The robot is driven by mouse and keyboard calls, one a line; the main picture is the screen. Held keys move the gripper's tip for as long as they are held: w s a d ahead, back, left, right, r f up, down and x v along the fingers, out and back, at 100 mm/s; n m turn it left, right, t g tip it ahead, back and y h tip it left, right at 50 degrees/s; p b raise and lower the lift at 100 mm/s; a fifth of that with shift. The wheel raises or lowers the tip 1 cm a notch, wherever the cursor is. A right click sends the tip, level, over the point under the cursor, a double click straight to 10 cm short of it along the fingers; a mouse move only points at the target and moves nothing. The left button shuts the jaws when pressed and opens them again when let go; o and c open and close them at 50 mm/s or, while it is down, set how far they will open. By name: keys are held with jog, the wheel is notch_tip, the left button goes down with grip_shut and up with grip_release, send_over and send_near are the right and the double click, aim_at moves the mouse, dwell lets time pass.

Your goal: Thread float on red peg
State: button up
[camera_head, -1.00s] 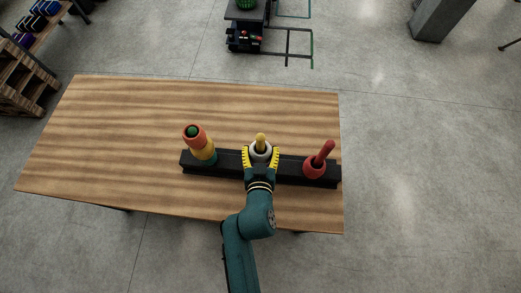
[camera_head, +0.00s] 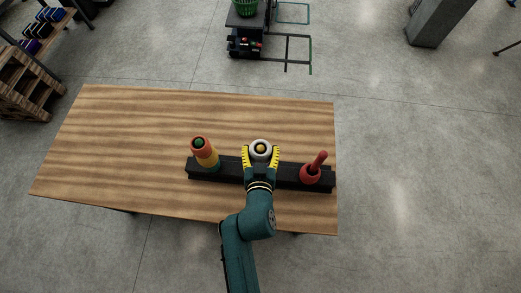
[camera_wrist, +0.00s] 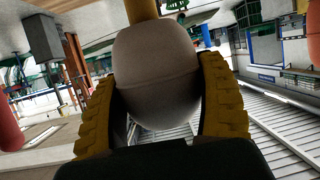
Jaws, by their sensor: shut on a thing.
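My gripper (camera_head: 260,152) is shut on a white float (camera_head: 260,143), with one yellow finger on each side. The float is around the middle, yellow peg, whose tip shows in the float's hole. In the wrist view the pale float (camera_wrist: 158,75) fills the space between the fingers, and the yellow peg (camera_wrist: 143,8) sticks out beyond it. The red peg (camera_head: 319,160) leans at the right end of the black rack (camera_head: 285,175), with a red float (camera_head: 310,174) around its base.
The wooden table (camera_head: 120,150) is clear behind and left of the rack. Its right edge is close to the red peg.

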jog(key=shift+r+p, duration=4.05)
jog(key=shift+r, duration=1)
